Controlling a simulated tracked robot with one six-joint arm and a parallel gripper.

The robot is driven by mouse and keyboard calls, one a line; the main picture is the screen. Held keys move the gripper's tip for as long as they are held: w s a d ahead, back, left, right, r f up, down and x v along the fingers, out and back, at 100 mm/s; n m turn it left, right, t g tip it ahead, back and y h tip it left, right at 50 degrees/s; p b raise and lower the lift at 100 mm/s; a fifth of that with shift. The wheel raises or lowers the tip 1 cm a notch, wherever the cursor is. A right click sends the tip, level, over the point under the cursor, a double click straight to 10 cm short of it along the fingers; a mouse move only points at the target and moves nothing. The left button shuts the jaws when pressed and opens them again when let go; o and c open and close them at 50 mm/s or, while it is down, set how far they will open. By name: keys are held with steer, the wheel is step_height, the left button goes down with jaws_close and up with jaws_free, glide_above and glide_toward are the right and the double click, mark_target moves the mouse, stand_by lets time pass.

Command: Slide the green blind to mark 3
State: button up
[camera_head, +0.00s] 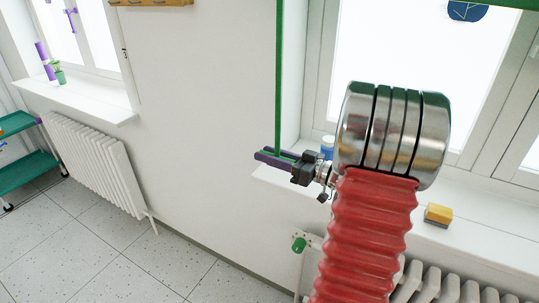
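A thin green vertical rod or cord (278,75) hangs in front of the wall at the left side of the right window. A green bar (420,2), perhaps part of the blind, crosses the top right edge. My gripper (272,157) has purple fingers and is at the lower end of the rod, above the left end of the sill. Something green shows between the fingers; whether they press on it is too small to tell.
The right window sill (480,245) holds a yellow block (438,215) and a blue-and-white item (327,147), partly hidden by my arm. A radiator (450,288) with a green valve knob (298,244) is below.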

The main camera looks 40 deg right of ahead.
steer(key=shift+w+a, duration=0.1)
steer(key=shift+w, duration=0.1)
steer(key=shift+c, duration=0.7)
jaws_close()
